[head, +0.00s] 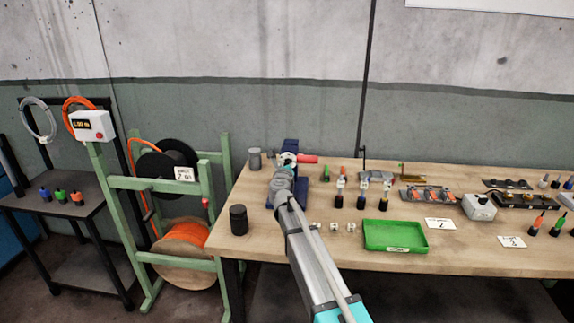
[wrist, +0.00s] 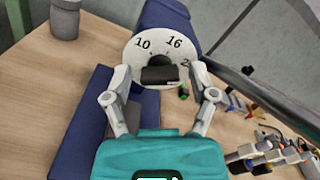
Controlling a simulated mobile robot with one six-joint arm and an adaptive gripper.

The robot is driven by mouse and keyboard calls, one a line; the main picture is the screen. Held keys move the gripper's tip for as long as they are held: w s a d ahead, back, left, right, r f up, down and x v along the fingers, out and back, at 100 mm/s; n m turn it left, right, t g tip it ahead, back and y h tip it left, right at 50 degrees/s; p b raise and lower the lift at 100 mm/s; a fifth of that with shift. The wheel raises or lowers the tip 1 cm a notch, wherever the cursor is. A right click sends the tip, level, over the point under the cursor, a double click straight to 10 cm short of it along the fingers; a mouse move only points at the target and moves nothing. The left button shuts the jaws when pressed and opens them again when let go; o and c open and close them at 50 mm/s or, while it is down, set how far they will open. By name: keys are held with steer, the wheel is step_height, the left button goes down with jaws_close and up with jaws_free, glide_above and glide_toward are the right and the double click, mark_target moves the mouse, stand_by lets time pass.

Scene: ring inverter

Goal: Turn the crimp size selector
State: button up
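The crimp size selector is a black bar-shaped knob (wrist: 164,75) on a white dial (wrist: 150,46) in the wrist view. The dial shows 10 at upper left, 16 at upper right and a partly hidden number starting with 2 at right. The bar lies about level in the picture. The dial sits on the blue crimp tool (wrist: 172,14), also seen at the table's back left in the head view (head: 291,147). My gripper (wrist: 161,76) is open, with one finger on each side of the knob. I see a gap at the left finger; contact at the right is unclear.
A red handle (head: 308,159) sticks out right of the tool. A grey cup (head: 254,159) and a black cylinder (head: 239,219) stand left. Right are a green tray (head: 395,236), several ferrules and tools on the wooden table (head: 280,245). A cable-reel rack (head: 150,185) stands further left.

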steer(key=c, duration=0.8)
steer(key=shift+c, duration=0.2)
steer(key=shift+n, duration=0.3)
steer(key=n, duration=1.1)
steer(key=shift+a+f, duration=0.1)
steer(key=o, duration=1.1)
steer(key=shift+o, duration=0.2)
